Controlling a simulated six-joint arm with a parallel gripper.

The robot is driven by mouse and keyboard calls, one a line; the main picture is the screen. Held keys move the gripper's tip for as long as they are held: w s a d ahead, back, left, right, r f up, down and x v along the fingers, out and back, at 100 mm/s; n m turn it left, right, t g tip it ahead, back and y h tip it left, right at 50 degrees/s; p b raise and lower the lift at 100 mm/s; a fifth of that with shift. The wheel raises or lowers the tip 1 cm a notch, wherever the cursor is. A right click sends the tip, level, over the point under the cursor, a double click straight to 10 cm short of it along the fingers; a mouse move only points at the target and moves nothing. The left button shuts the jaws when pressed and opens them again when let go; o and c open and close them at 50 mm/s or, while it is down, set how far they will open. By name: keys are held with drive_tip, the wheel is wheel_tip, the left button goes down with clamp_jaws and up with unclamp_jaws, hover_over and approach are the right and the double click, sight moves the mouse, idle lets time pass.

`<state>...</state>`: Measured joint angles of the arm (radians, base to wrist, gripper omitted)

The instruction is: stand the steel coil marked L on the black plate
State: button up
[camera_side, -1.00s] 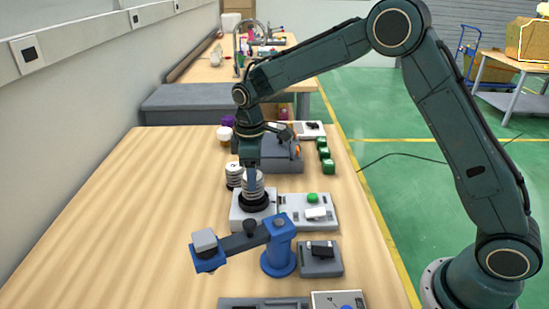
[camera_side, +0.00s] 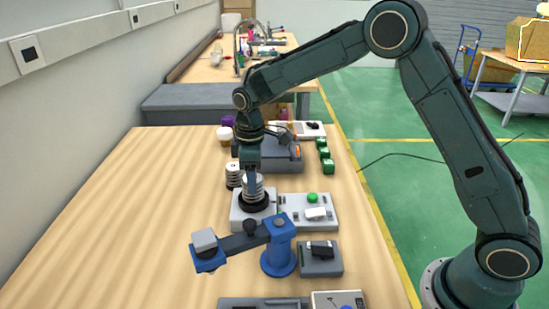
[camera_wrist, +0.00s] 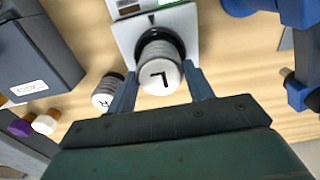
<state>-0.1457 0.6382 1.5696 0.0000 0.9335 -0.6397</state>
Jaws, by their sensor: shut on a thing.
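The steel coil marked L (camera_side: 253,187) is a ribbed silver cylinder with a white top. It is upright at the black plate (camera_side: 255,207), a round disc on a light grey base; I cannot tell whether its underside touches the plate. In the wrist view the L shows on the coil's white top (camera_wrist: 160,77), with the dark rim of the plate (camera_wrist: 158,33) behind it. My gripper (camera_wrist: 160,70) has a finger on each side of this coil and is shut on it. A second coil, marked R (camera_wrist: 104,95), stands on the table to the left.
The R coil also shows just behind the base in the side view (camera_side: 234,176). A blue arm-like device (camera_side: 278,250) stands in front of the plate. A control panel with a green button (camera_side: 312,198) adjoins the base. The table's left side is clear.

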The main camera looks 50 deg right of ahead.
drive_tip(key=o, duration=1.4)
drive_tip(key=shift+o, duration=0.2)
drive_tip(key=shift+r, duration=0.1)
drive_tip(key=shift+r, duration=3.4)
